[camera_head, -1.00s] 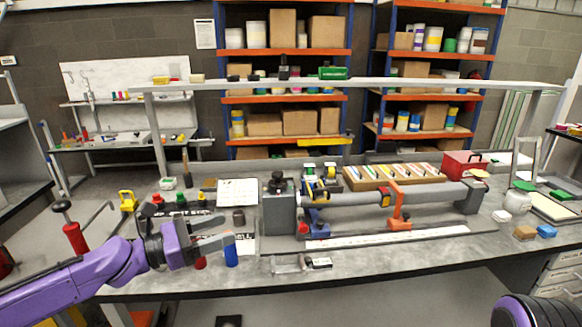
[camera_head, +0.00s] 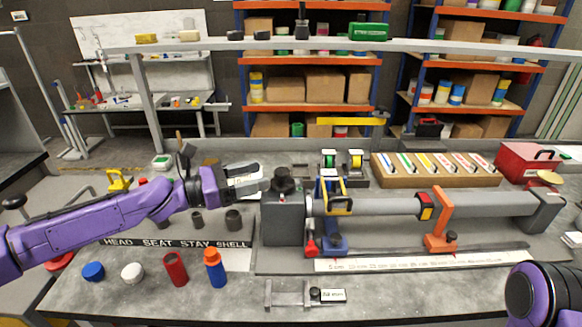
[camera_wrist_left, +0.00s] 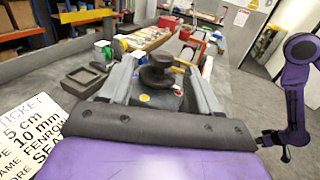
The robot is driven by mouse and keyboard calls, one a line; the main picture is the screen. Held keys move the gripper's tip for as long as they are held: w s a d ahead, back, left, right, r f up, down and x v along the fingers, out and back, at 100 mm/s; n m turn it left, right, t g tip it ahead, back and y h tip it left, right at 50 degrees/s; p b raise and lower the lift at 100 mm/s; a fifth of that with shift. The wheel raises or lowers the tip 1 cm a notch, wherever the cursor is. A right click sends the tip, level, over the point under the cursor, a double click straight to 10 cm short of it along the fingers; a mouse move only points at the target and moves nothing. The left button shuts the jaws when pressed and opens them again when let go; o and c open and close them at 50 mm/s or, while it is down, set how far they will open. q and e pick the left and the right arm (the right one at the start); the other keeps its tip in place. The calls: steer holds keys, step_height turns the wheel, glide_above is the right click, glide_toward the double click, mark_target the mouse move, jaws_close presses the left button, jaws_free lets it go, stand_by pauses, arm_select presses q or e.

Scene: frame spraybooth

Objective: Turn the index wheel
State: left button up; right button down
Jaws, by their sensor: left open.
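The index wheel, a black stepped knob (camera_head: 283,181), stands on top of the grey headstock block (camera_head: 283,220) at the left end of the long grey bar. My left gripper (camera_head: 262,178) is open and empty at the knob's left side, at about its height. In the left wrist view the knob (camera_wrist_left: 158,72) appears between the two grey fingers (camera_wrist_left: 163,63), with one finger on each side. I cannot tell whether either finger touches it.
An orange clamp (camera_head: 439,220) and a blue clamp (camera_head: 333,220) stand along the bar. A tray of coloured strips (camera_head: 437,172) and a red box (camera_head: 526,163) lie behind. Red and blue bottles (camera_head: 215,268) stand front left. An overhead rail (camera_head: 330,46) crosses behind the bench.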

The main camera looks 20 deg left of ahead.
mark_target(286, 169)
arm_select(q)
steer(key=x, duration=0.2)
steer(key=b+x, duration=0.1)
steer(key=x, duration=0.5)
steer(key=shift+s+d+f+b, duration=0.1)
steer(key=shift+f+b, duration=0.2)
steer(key=shift+w+d+r, duration=0.1)
steer(key=shift+w+d, duration=0.1)
steer(key=shift+d, duration=0.05)
steer(key=shift+d+r, duration=0.1)
steer(key=shift+s+r, duration=0.1)
arm_select(e)
step_height(286, 169, down, 3)
steer(key=shift+s+d+r, duration=0.1)
steer(key=shift+s+r, duration=0.05)
arm_select(q)
steer(key=c, duration=1)
